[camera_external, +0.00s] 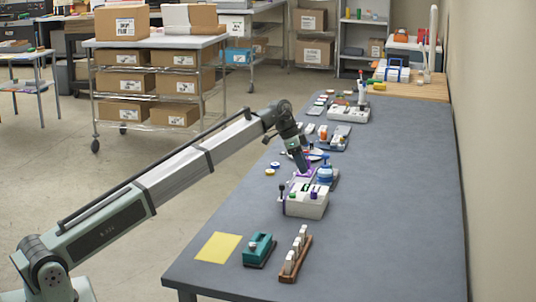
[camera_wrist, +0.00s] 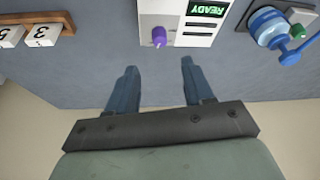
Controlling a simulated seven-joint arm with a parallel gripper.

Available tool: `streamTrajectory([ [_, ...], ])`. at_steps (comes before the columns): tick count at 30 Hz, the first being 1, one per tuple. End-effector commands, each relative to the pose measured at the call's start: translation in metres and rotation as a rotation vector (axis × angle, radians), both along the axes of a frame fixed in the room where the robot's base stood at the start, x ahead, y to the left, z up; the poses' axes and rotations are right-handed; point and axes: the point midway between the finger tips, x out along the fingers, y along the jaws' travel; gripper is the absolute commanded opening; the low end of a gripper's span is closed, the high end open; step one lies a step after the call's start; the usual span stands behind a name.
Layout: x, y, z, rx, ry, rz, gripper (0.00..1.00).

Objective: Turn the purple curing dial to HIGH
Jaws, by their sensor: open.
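The purple curing dial (camera_wrist: 159,37) sits on a pale control box (camera_wrist: 180,12) at the top of the wrist view. The box also shows in the external view (camera_external: 306,207), with a small purple knob (camera_external: 314,195) on it that looks like the same dial. The dial's pointer setting and any HIGH mark are too small to read. A dark display with green letters (camera_wrist: 207,9) reads READY, upside down. My gripper (camera_wrist: 158,64) is open and empty, its two blue fingers apart and short of the dial. In the external view my gripper (camera_external: 301,167) hangs above the box's far side.
A blue device (camera_wrist: 275,28) stands beside the box. A wooden rack with numbered white blocks (camera_wrist: 36,36) lies at the wrist view's top left. A teal device (camera_external: 259,248) and a yellow sheet (camera_external: 218,247) lie on the near grey table, whose right side is clear.

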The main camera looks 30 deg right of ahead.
Motion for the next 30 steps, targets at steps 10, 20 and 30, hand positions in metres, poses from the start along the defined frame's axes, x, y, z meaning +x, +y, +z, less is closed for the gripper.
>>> streamTrajectory([
  [10, 0.006, 0.01, 0.029, 0.0, 0.0, 0.0, 0.52],
  [20, 0.006, 0.011, 0.03, 0.0, 0.0, 0.0, 0.52],
  [30, 0.009, 0.012, 0.028, 0.001, 0.0, 0.005, 0.52],
])
